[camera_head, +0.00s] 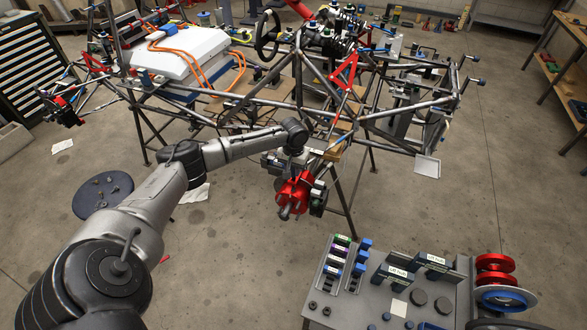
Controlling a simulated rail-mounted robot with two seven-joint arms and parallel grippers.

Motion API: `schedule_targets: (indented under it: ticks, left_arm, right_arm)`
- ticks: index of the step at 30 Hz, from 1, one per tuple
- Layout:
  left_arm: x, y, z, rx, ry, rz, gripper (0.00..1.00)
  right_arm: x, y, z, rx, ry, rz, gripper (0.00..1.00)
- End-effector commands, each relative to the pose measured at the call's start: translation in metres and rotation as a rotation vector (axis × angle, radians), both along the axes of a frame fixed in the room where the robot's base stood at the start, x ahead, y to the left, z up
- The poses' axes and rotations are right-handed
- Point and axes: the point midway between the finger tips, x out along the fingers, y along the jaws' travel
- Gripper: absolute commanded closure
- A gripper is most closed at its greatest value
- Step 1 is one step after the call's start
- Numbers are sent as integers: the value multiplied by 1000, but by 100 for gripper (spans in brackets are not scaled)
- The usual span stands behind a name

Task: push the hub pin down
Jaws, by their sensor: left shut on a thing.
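My left arm reaches in from the lower left to a red hub (294,190) at the near side of the tube chassis (255,101). A short grey metal stub sticks out of the hub's lower side. My left gripper (284,166) is at the hub's upper side, shut on a part there; its fingertips are small and hard to make out. I cannot pick out the hub pin for certain, as gripper and wrist cover that area. My right gripper is not in view.
A grey bench (372,300) with blue-and-grey holders and several dark round parts stands at the lower right. Red and blue wheels (497,285) sit at its right end. A dark round stool (103,194) with small parts stands left. Open floor lies between.

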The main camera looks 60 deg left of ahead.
Motion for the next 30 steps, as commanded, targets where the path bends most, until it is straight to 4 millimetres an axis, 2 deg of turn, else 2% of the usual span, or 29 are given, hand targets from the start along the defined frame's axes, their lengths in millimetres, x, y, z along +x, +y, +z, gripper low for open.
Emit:
schedule_targets:
  ticks: [9,15,16,24,30]
  left_arm:
    - [0,0,-25,-1,2,1,100]
    - [-1,0,-27,1,2,1,100]
    - [-1,0,-27,1,2,1,74]
    - [0,0,-26,0,1,1,50]
    - [0,0,-25,0,0,0,50]
  right_arm:
    - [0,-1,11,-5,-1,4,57]
    - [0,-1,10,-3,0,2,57]
    - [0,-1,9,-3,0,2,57]
    - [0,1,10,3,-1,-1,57]
    - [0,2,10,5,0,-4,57]
